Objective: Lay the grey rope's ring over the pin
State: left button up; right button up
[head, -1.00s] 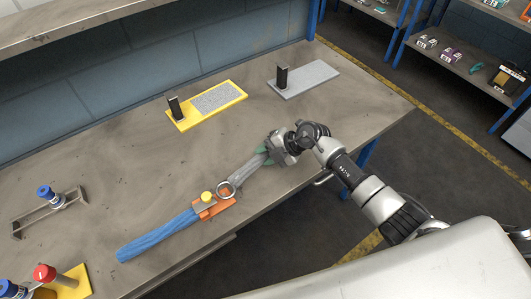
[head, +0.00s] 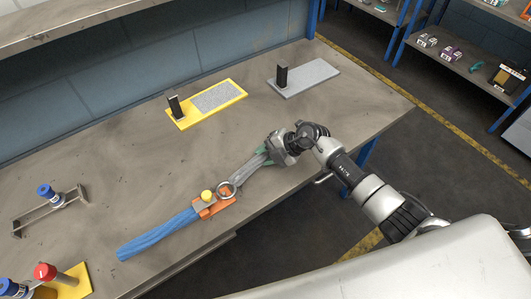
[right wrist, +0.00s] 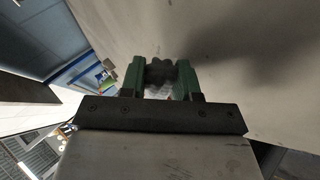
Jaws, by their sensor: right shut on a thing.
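The grey rope (head: 248,174) stretches from my right gripper (head: 266,155) down and left to an orange block (head: 219,207). The ring (head: 226,189) at its left end is at the block, just right of the yellow-topped pin (head: 207,196). The ring looks beside the pin, not around it; its height above the block is hard to tell. My right gripper is shut on the rope's other end, low over the table. In the right wrist view a dark grey bundle (right wrist: 161,73) sits between the green finger pads. My left gripper is not in view.
A blue rope (head: 158,235) runs left from the block. A yellow plate (head: 184,122) and a grey plate (head: 313,82), each with a black post, stand farther back on the table (head: 120,165). A metal frame with a blue-capped part (head: 46,192) is at left.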

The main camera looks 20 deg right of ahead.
jog(key=shift+f, duration=0.15)
jog(key=o, duration=1.1)
jog(key=shift+c, duration=0.2)
jog(key=shift+s+f, duration=0.1)
jog(key=shift+f, duration=0.05)
jog(key=shift+s+f, duration=0.15)
jog(key=v, duration=1.1)
jog(key=shift+w+r+b, duration=0.35)
jog(key=shift+w+r, duration=0.05)
jog(key=shift+a, duration=0.15)
